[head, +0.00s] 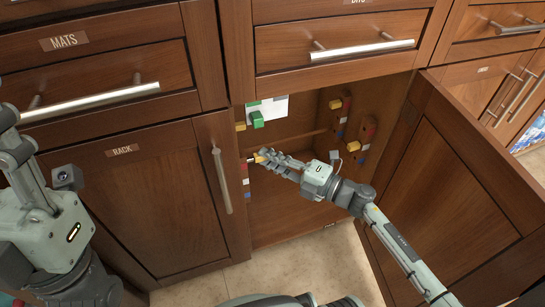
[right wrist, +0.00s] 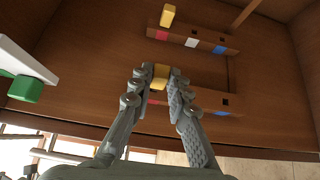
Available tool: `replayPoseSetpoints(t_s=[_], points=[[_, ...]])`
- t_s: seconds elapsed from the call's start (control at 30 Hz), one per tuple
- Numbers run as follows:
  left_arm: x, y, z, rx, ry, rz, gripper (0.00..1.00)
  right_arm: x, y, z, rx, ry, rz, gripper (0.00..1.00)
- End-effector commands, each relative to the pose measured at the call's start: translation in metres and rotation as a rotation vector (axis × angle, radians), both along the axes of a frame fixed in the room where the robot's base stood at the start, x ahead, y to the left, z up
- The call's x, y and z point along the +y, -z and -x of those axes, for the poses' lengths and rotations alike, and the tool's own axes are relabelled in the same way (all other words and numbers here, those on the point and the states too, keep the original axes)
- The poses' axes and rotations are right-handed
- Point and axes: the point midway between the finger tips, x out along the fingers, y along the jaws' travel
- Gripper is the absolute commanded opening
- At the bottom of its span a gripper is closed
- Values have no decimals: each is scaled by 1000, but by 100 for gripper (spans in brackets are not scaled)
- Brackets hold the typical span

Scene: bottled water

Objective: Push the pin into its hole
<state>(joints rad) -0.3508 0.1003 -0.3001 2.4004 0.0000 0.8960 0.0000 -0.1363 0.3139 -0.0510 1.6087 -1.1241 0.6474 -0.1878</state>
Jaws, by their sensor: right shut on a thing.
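My right gripper (head: 267,157) is inside the open cabinet, at its left wall. It is shut on a yellow pin (right wrist: 160,76), held between the fingertips in the right wrist view. Just beyond the fingertips is a wooden strip (right wrist: 200,104) with red and blue marks and a dark hole (right wrist: 225,102). The fingers cover part of this strip, so I cannot tell whether the pin touches or enters a hole. My left gripper (head: 15,150) is partly in view at the left edge; its fingertips are not clear.
Another strip (right wrist: 215,45) carries red, white and blue marks and a yellow pin (right wrist: 167,15). More strips with yellow pins (head: 353,146) are on the cabinet's right side. A green block (head: 257,119) sits on a white panel (head: 275,108). The open door (head: 450,190) stands right of my arm.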

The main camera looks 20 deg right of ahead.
Motion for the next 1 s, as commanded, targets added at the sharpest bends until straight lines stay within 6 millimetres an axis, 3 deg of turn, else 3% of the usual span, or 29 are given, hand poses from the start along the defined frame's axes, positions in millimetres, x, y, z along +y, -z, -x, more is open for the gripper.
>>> replayPoseSetpoints(t_s=[1.0], points=[[0, -4, 0, 0, 0, 0, 40, -5, -1, 0, 0, -3, -1, 0]])
